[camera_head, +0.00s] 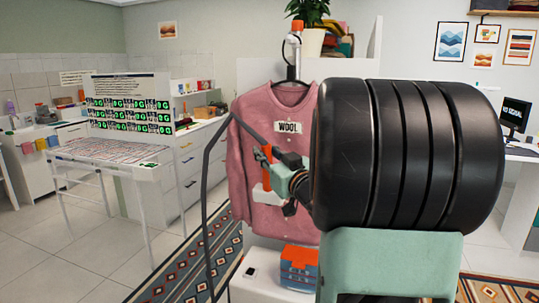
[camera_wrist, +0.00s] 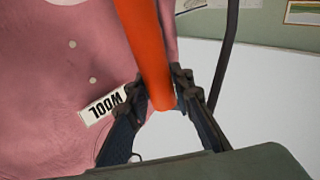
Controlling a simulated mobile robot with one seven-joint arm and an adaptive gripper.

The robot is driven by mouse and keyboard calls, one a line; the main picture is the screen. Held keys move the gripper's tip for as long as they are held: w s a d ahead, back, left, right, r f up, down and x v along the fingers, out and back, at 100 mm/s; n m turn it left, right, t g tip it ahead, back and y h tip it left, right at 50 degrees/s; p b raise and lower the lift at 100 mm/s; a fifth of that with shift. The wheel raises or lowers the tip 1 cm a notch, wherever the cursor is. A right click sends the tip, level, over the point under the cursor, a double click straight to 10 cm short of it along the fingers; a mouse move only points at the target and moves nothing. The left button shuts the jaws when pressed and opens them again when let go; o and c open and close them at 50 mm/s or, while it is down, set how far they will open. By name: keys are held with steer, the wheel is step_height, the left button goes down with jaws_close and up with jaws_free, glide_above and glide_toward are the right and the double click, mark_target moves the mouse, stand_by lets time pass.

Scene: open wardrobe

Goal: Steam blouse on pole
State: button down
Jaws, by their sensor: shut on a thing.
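A pink buttoned blouse (camera_head: 247,165) with a "WOOL" label hangs upright on a dark hanger from a pole (camera_head: 296,48) with an orange and white top. The blouse also fills the left of the wrist view (camera_wrist: 50,60). My gripper (camera_head: 276,163) is in front of the blouse's middle, shut on the orange handle (camera_wrist: 145,40) of the steamer. The handle also shows in the head view (camera_head: 267,168), with a white part (camera_head: 266,197) beneath it, close to the blouse. I cannot tell whether it touches. My arm hides the blouse's right side.
A dark hose (camera_head: 206,200) loops down left of the blouse. A white base with a blue and orange container (camera_head: 300,268) stands below. A white table with a display board (camera_head: 130,103) is at the left. Patterned rugs (camera_head: 190,270) lie on the tiled floor.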

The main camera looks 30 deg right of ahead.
steer(key=shift+w+a+r+b, duration=0.1)
steer(key=shift+w+a+b, duration=0.4)
steer(key=shift+w+a, duration=0.55)
steer(key=shift+w+d, duration=0.1)
stand_by(0.5)
